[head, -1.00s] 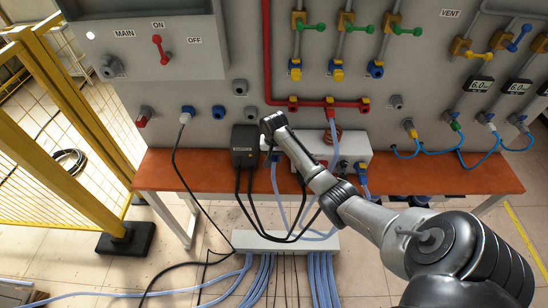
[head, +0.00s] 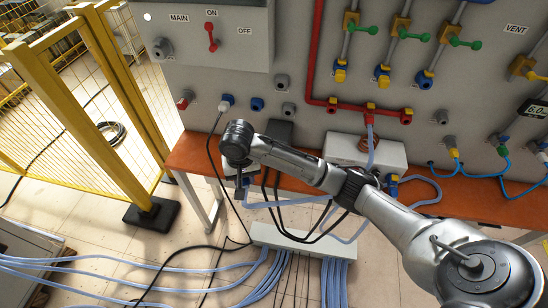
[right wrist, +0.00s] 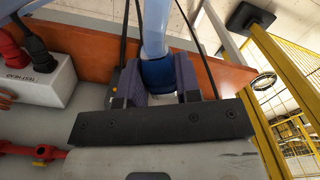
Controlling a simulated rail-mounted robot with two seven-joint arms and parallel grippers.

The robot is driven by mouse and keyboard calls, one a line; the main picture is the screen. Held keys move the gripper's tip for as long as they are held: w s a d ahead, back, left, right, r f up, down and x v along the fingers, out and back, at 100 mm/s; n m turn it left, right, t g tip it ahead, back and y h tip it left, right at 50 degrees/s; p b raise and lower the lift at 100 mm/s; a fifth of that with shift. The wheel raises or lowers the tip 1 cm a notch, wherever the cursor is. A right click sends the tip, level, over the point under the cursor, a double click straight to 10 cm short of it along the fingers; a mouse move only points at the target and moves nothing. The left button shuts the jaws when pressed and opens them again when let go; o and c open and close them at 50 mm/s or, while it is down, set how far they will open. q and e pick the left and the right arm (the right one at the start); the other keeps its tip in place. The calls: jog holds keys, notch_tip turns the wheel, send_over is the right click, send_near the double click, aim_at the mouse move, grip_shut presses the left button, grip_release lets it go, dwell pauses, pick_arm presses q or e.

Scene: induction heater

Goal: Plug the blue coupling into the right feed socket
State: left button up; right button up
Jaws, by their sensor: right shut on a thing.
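My right gripper (head: 240,188) hangs in front of the bench's left part, left of the dark box. In the right wrist view its jaws (right wrist: 160,92) are shut on the blue coupling (right wrist: 158,74), whose light-blue hose (right wrist: 155,28) runs away from it. In the head view the coupling is mostly hidden by the gripper; its hose (head: 290,203) trails to the right. The panel has a red pipe with red sockets, among them a right-hand one (head: 406,116) and a middle one with a hose (head: 370,109). Which is the right feed socket, I cannot tell. My left gripper is not in view.
A dark box (head: 280,130) and a white box (head: 390,152) stand on the orange bench (head: 475,190). Loose hoses and a cable block (head: 270,236) lie below. A yellow fence (head: 120,160) stands left.

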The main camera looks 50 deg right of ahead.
jog(key=s+a+r+n, duration=0.5)
jog(key=a+r+n, duration=0.15)
jog(key=a, duration=0.25)
notch_tip(320, 180, up, 8)
jog(key=w, duration=0.1)
jog(key=shift+w+d+f, duration=0.15)
jog(key=shift+w, duration=0.15)
jog(key=shift+n, duration=0.25)
jog(key=shift+s, duration=0.1)
